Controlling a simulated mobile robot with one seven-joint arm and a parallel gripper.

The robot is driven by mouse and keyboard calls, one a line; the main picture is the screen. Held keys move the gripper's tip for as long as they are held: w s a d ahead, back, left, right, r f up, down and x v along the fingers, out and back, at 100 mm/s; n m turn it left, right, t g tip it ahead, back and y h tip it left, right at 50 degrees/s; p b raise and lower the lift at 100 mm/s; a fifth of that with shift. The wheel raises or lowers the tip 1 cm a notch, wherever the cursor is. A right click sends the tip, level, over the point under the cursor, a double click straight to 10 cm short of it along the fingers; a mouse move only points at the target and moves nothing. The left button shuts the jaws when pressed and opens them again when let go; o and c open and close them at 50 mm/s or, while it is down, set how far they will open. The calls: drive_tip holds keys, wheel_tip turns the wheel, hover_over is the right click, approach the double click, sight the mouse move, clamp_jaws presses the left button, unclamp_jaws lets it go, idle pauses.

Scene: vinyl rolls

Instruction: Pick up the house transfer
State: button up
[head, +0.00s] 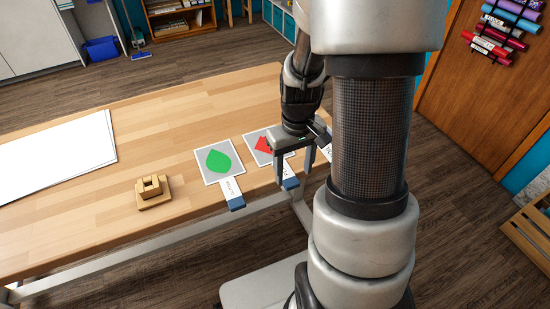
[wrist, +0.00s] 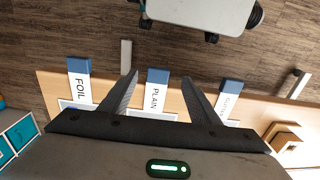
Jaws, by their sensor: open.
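The house transfer, a pale square card with a red shape (head: 262,145), lies near the table's front edge, partly hidden by my gripper (head: 294,177). Its white tag with a blue end, reading PLAIN (wrist: 156,100), shows in the wrist view. My gripper (wrist: 161,78) is open and empty, pointing down over that tag. In the wrist view the tag lies between the two fingers. I cannot tell the height of the fingertips above it.
A green-leaf card (head: 219,161) lies to the left, its tag partly behind a finger in the wrist view. A FOIL-tagged card (wrist: 79,86) lies on the other side. A wooden block holder (head: 153,191) and white sheets (head: 60,155) are farther left. The tags reach the table edge.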

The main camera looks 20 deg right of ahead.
sight(293, 184)
wheel_tip(293, 184, down, 5)
drive_tip(key=shift+w+d+f+b, duration=0.1)
drive_tip(key=shift+b, duration=0.65)
drive_tip(key=c, duration=1.1)
wheel_tip(293, 184, up, 10)
drive_tip(key=p, duration=0.2)
drive_tip(key=shift+p, duration=0.35)
drive_tip(key=shift+c, duration=0.2)
drive_tip(key=o, duration=0.5)
clamp_jaws()
drive_tip(key=shift+w, duration=0.1)
